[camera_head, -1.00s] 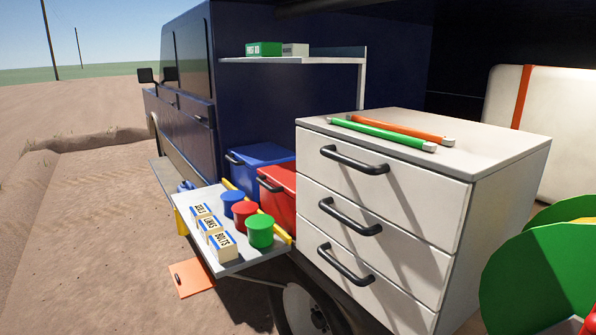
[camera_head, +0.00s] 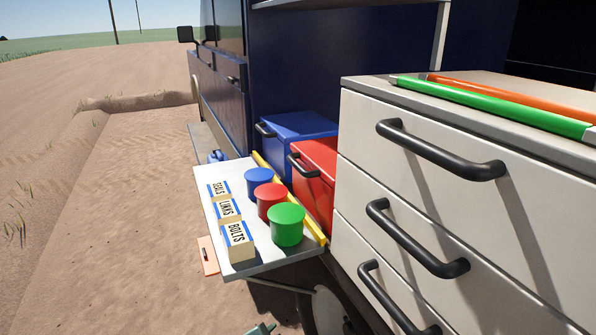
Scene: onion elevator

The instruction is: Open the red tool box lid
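The red tool box (camera_head: 318,190) stands on the vehicle's side, between the blue box and the white drawer cabinet. Its lid (camera_head: 318,153) looks shut. A dark handle (camera_head: 302,166) sits on its front, facing the shelf. The cabinet hides the box's right side. Neither of my grippers can be made out in the head view.
A fold-down shelf (camera_head: 262,262) in front of the box holds blue, red and green tubs (camera_head: 286,225) and labelled cartons (camera_head: 237,240). The drawer cabinet (camera_head: 450,120) with protruding handles stands close right. A small grey-green part (camera_head: 262,328) at the bottom edge is unclear.

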